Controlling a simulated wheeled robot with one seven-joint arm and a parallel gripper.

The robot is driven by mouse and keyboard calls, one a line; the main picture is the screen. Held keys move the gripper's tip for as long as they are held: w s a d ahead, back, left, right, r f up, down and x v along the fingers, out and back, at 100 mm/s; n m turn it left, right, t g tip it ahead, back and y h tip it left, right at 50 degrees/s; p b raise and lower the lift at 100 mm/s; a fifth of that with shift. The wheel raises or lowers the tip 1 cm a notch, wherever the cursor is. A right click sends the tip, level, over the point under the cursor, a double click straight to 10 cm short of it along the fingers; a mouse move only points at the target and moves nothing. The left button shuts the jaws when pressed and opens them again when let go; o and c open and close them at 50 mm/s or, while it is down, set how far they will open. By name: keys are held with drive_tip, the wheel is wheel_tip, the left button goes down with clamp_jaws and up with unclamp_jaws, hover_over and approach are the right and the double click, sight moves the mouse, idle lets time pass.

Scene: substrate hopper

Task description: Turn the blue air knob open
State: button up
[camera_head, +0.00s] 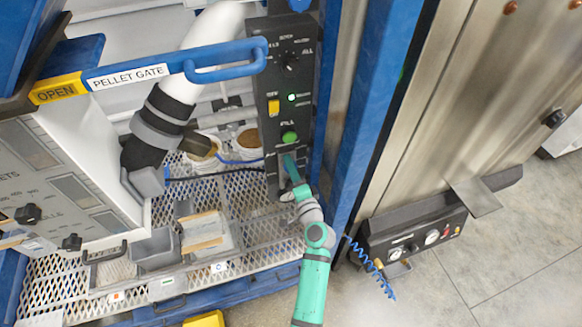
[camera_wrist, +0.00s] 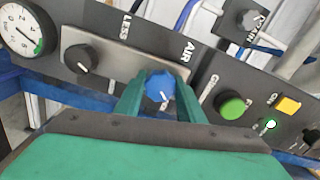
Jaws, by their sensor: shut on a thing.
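The blue air knob (camera_wrist: 160,87) sits on the dark control panel under the label "AIR" in the wrist view. My gripper (camera_wrist: 160,98) is shut on it, with one green finger on each side of the knob. The knob's white pointer line shows near its lower edge. In the head view my gripper (camera_head: 292,172) reaches the lower part of the upright black panel (camera_head: 262,52), and the knob is hidden there behind my gripper.
A black knob (camera_wrist: 80,59) and a pressure gauge (camera_wrist: 26,30) are left of the air knob; a green button (camera_wrist: 231,105) is to its right. A blue pellet gate handle (camera_head: 225,60) crosses above. A blue post (camera_head: 368,110) stands close right of my arm.

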drive_tip(key=o, duration=1)
drive_tip(key=shift+o, duration=0.2)
drive_tip(key=shift+s, duration=0.15)
drive_tip(key=v, duration=1)
drive_tip(key=shift+s+d, duration=0.15)
drive_tip(key=shift+s, duration=0.15)
